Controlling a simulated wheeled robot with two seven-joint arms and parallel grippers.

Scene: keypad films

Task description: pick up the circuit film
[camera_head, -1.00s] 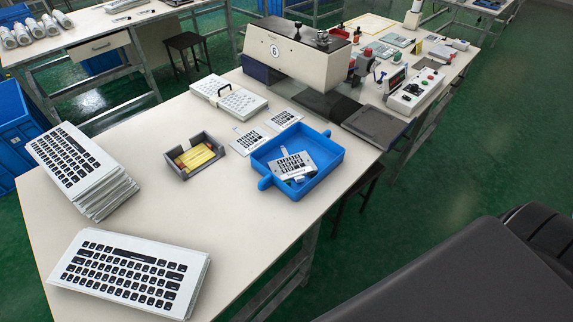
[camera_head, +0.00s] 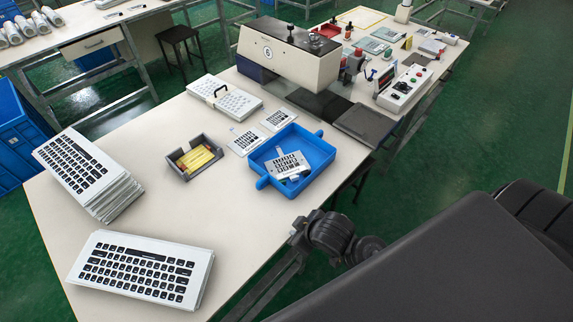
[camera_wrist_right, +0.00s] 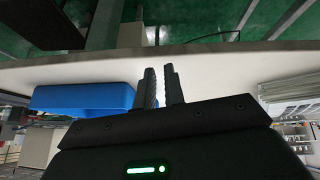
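Thin white circuit films with black key patterns show in the head view. One film (camera_head: 288,164) lies tilted in the blue tray (camera_head: 322,158); two more, a nearer film (camera_head: 244,141) and a farther film (camera_head: 277,120), lie flat on the table behind the tray. My right gripper (camera_head: 298,236) is near the table's right edge, in front of the tray and apart from it. In the right wrist view my right gripper (camera_wrist_right: 160,86) has a narrow gap between its fingers, with nothing between them. The blue tray (camera_wrist_right: 85,98) is left of them there. My left gripper is not in view.
A grey box with yellow pieces (camera_head: 196,158) is left of the tray. Keyboard-patterned stacks (camera_head: 85,172) (camera_head: 140,270) stand at the left and front. A machine (camera_head: 290,55) marked 6 stands behind. The table (camera_head: 235,215) is clear in front of the tray.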

